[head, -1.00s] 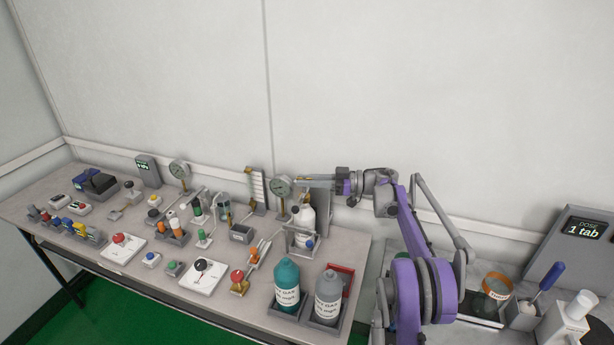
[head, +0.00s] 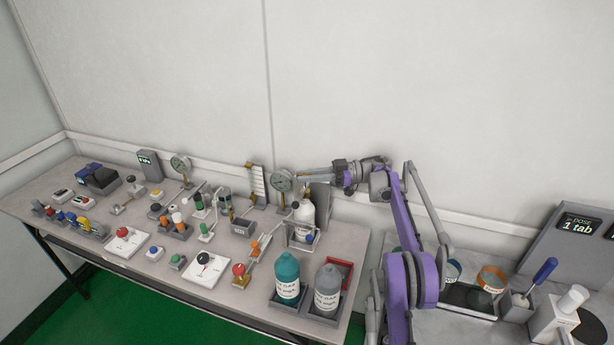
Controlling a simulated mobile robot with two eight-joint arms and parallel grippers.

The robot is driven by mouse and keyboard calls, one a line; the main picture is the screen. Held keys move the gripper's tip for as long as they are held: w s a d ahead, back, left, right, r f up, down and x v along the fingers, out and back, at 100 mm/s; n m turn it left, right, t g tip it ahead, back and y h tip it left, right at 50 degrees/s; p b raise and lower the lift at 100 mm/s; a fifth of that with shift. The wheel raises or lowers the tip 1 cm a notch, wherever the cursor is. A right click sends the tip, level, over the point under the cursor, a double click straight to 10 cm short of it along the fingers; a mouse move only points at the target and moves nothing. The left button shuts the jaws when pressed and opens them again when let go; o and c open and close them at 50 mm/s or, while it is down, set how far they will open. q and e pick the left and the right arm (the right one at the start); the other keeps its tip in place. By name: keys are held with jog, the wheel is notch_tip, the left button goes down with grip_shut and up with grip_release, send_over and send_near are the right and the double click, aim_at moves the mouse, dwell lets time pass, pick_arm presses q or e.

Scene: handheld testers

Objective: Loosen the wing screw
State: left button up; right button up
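My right gripper (head: 303,178) reaches in from the right above the bench, its fingers pointing left. Its fingertips are beside the right-hand round dial gauge (head: 282,181), overlapping its edge in this view; I cannot tell whether they touch. A small brass-coloured bit shows at the fingertips, too small to identify. The finger gap cannot be made out. I cannot pick out the wing screw for certain; it is too small or hidden. My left gripper is not in view.
The bench (head: 85,230) is crowded with small testers. A white bottle (head: 304,215) in a frame stands below the gripper. A teal bottle (head: 287,278) and a grey bottle (head: 327,288) stand at the front. A wall (head: 400,90) rises close behind.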

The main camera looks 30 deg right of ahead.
jog(key=o, duration=0.3)
jog(key=shift+a, duration=0.1)
jog(key=shift+o, duration=0.2)
notch_tip(320, 180, up, 10)
jog(key=shift+p, duration=0.7)
